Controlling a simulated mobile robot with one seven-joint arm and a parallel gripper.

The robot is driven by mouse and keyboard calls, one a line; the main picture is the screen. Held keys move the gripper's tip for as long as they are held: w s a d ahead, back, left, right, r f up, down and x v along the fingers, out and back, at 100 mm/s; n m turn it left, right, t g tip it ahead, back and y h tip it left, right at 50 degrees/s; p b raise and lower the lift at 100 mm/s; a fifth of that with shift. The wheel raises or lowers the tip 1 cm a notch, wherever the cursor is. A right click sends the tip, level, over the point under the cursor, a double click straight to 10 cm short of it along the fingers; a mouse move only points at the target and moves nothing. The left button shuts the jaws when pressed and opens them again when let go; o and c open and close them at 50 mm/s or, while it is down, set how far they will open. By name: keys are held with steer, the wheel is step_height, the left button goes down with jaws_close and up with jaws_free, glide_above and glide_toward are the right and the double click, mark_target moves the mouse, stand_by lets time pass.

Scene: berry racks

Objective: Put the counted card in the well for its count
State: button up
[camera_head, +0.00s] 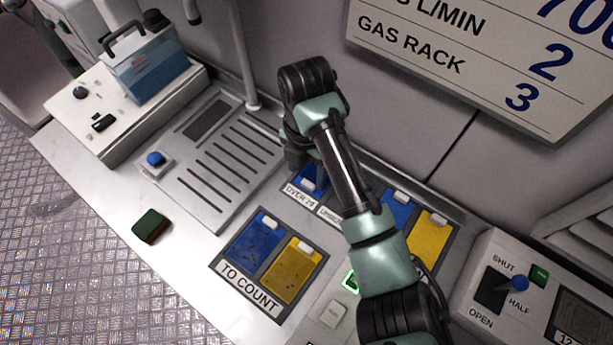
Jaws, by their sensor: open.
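A blue card (252,243) and a yellow card (291,273), both dark-specked with white tabs, lie side by side in the tray labelled TO COUNT (248,287). Behind it is a row of wells. A blue piece with a white tab (312,180) shows at the label OVER 29 (299,193). Farther right are another blue card (397,210) and a yellow card (430,238).
A slotted grey plate (222,150) and blue button (155,159) are behind left. A green-and-brown block (151,226) lies on the bare counter. A blue box (150,72) stands at the back left. A SHUT/HALF/OPEN lever panel (510,285) stands right. A sign (490,50) hangs above.

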step_height(320, 180, up, 7)
steer(key=shift+p, duration=0.45)
steer(key=w+a+r+m+t+y, duration=0.2)
steer(key=w+a+r+m+t, duration=0.35)
steer(key=w+a+r, duration=0.35)
step_height(320, 180, up, 22)
steer(key=a+f+m+t+y, duration=0.1)
steer(key=m+t+y, duration=0.2)
steer(key=m+t, duration=0.6)
steer(key=s+d+r+m+t+h, duration=0.1)
steer(key=s+d+r+m+t, duration=0.2)
steer(key=r, duration=0.4)
steer(key=s+d+r+m+t+h, duration=0.2)
steer(key=s+r+m+t, duration=0.3)
steer(key=s+r, duration=0.3)
steer(key=s+d+r+m+t+h, duration=0.2)
steer(key=s+d+r+m+t, duration=0.3)
steer(key=r, duration=0.3)
steer(key=shift+s+m, duration=0.15)
steer(key=shift+m, duration=0.5)
